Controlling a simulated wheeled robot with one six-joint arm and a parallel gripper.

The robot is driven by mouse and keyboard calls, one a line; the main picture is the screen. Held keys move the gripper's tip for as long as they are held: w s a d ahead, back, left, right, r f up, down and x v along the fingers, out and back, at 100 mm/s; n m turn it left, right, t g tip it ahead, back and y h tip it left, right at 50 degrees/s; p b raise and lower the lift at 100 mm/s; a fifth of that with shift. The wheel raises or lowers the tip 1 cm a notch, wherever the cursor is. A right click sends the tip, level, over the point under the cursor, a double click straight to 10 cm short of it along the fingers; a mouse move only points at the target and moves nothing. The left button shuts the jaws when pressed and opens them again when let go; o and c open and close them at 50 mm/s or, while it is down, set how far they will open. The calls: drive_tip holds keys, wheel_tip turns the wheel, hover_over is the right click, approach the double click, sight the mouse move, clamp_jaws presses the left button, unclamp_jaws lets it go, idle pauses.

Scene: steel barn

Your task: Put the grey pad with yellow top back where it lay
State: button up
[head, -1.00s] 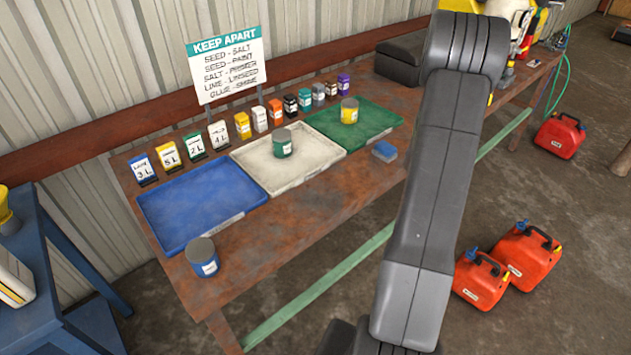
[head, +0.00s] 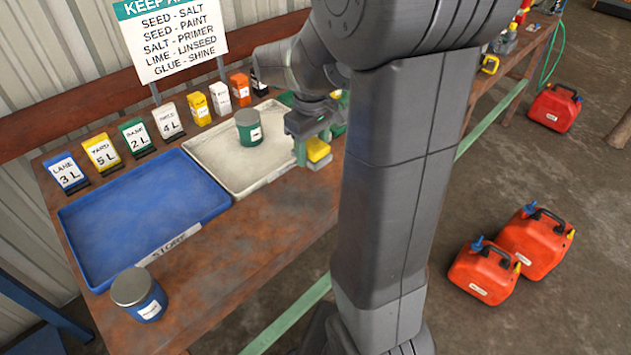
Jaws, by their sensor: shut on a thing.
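The grey pad with yellow top (head: 318,151) is held in my gripper (head: 313,143), which is shut on it. It is over the bench's front part, by the right front corner of the white tray (head: 228,183). I cannot tell whether the pad touches the bench. My gripper and arm hide part of it and much of the bench behind.
A blue tray (head: 170,241) marked STORE lies left of the white tray, which holds a green tin (head: 248,128). A blue tin (head: 138,293) stands at the bench's front left. Small labelled boxes line the back. Red fuel cans (head: 535,243) stand on the floor.

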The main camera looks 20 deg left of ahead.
sight(312, 143)
wheel_tip(312, 143, down, 9)
drive_tip(key=shift+r, duration=0.2)
idle(0.3)
drive_tip(key=shift+f+b, duration=0.25)
drive_tip(key=shift+b, duration=0.15)
drive_tip(key=o, duration=0.9)
drive_tip(key=shift+r, duration=0.1)
drive_tip(key=shift+o, duration=0.2)
drive_tip(key=shift+r, duration=0.1)
wheel_tip(312, 143, up, 12)
drive_tip(key=shift+r+p, duration=0.1)
drive_tip(key=shift+p, duration=0.6)
